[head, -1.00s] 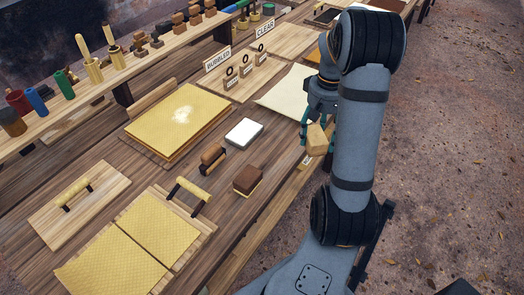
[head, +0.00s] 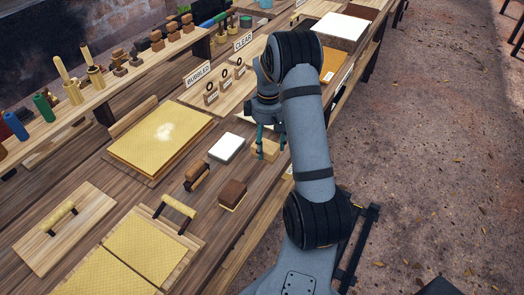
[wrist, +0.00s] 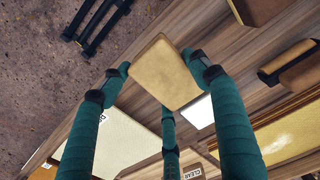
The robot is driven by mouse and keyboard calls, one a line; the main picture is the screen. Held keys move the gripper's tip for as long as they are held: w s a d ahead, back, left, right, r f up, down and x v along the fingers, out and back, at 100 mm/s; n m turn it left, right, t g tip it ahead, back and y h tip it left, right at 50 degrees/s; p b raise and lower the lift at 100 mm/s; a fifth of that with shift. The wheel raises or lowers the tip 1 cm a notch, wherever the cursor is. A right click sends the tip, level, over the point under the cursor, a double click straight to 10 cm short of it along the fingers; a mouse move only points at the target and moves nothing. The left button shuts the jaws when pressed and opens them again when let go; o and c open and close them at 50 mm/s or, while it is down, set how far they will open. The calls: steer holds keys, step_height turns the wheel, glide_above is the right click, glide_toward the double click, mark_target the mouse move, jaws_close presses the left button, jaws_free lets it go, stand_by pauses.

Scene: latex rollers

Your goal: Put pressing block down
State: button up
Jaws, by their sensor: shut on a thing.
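The pressing block, a pale tan wooden block (head: 266,149), is held in my gripper (head: 271,141), whose teal fingers are shut around it. In the head view it is over the front part of the bench, to the right of the white block (head: 227,148). In the wrist view the tan block (wrist: 165,72) sits between the three fingers of my gripper (wrist: 160,80), seemingly above the wooden bench top. I cannot tell how far its underside is from the bench. My arm hides part of the bench behind it.
A brown-topped block (head: 232,194) and a brown-handled tool (head: 197,176) stand nearby on the bench. A stack of yellow sheets (head: 155,138) lies on a board to the left. Small tags stand behind, by the signs BUBBLED (head: 198,75) and CLEAR (head: 243,42).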

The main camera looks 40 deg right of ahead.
steer(key=shift+w+a+f, duration=0.35)
steer(key=shift+w+f, duration=0.15)
steer(key=shift+w, duration=0.3)
steer(key=shift+f, duration=0.25)
steer(key=shift+f+p, duration=0.65)
steer(key=shift+f, duration=1.15)
steer(key=shift+f, duration=0.25)
steer(key=o, duration=1)
steer(key=shift+r, duration=0.1)
step_height(320, 180, up, 12)
steer(key=shift+r+b, duration=0.15)
steer(key=shift+b, duration=0.25)
